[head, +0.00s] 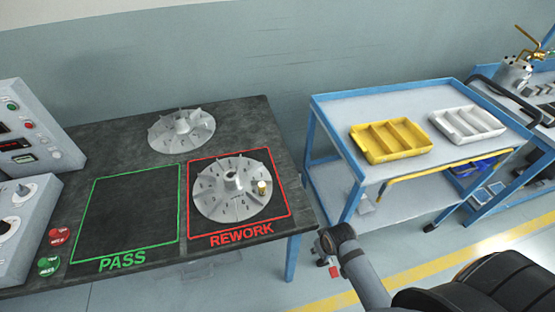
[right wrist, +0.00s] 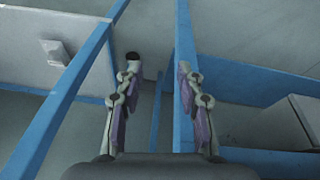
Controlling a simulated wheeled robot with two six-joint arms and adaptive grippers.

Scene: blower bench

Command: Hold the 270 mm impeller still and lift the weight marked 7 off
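A light grey bladed impeller (head: 225,203) lies flat in the red REWORK square on the dark bench. Small dark marks ring its face, too small to read. A small brass weight (head: 263,187) stands near its right edge; I cannot read a number on it. A second grey impeller (head: 181,130) lies at the back of the bench with no weight visible. No size marking is readable on either. My right gripper (right wrist: 160,74) is open and empty in the right wrist view, among blue frame bars, away from both impellers. My left gripper is not in view.
The green PASS square (head: 127,215) is empty. Control boxes (head: 30,130) and red and green buttons (head: 55,248) stand at the left. A blue cart (head: 352,103) at the right carries a yellow tray (head: 375,151) and a white tray (head: 452,134). A floor gap separates bench and cart.

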